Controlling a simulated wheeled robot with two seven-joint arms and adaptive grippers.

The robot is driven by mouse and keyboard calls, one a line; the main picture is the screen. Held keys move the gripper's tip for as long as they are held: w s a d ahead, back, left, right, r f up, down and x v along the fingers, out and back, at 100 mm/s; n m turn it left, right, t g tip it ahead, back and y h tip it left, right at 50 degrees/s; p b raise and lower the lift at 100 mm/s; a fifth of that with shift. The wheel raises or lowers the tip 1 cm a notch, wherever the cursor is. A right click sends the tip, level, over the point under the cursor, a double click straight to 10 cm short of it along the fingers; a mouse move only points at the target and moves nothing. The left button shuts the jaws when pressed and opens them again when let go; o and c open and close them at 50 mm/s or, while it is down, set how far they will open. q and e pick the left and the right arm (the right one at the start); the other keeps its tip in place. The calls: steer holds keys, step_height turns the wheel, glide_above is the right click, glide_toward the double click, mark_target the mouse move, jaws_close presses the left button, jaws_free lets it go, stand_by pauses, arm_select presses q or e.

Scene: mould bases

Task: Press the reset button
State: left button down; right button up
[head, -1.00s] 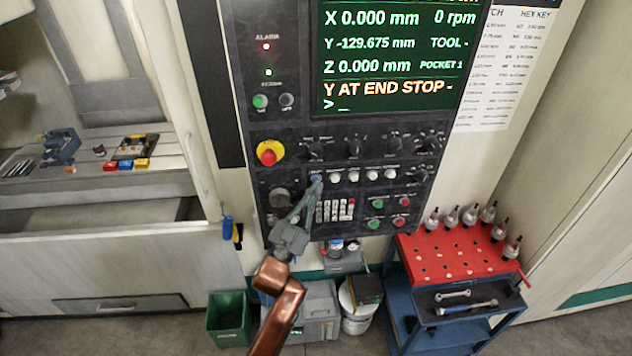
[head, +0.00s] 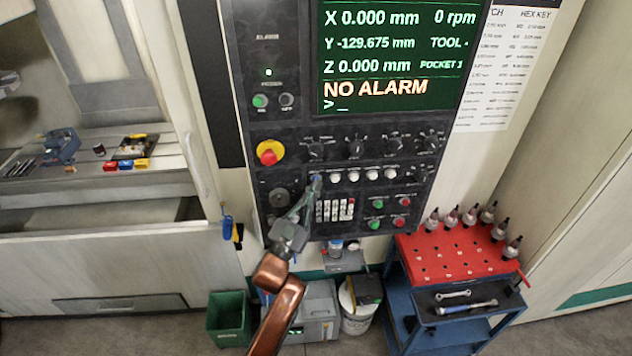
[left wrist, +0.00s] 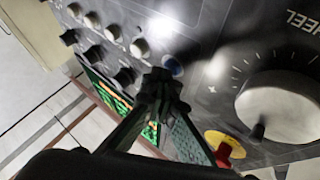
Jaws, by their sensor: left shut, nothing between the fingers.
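The blue button, which I take for the reset button (head: 317,177), is at the left end of a row of buttons on the dark control panel (head: 285,218). Its label is too small to read. It also shows in the left wrist view (left wrist: 173,66), just beyond my fingertips. My left gripper (head: 314,186) is shut and empty, its tips at the blue button and partly covering it. I cannot tell whether they touch it. The screen (head: 385,60) reads "NO ALARM", and the alarm lamp above the green light is dark. My right gripper is not in view.
White buttons (head: 352,175) sit close to the right of the blue one. A red emergency stop (head: 268,154) and a large dial (left wrist: 280,105) are nearby. A blue cart with a red top (head: 450,245) stands lower right, and a green bin (head: 228,318) lower left.

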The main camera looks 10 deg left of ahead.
arm_select(q)
steer(key=shift+s, duration=0.1)
steer(key=shift+s+d+p, duration=0.25)
steer(key=shift+s+p, duration=0.05)
steer(key=shift+s, duration=0.4)
steer(key=s, duration=0.2)
steer(key=s+d+p, duration=0.1)
steer(key=s, duration=0.1)
steer(key=shift+s+d, duration=0.2)
steer(key=shift+s, duration=0.2)
stand_by(0.6)
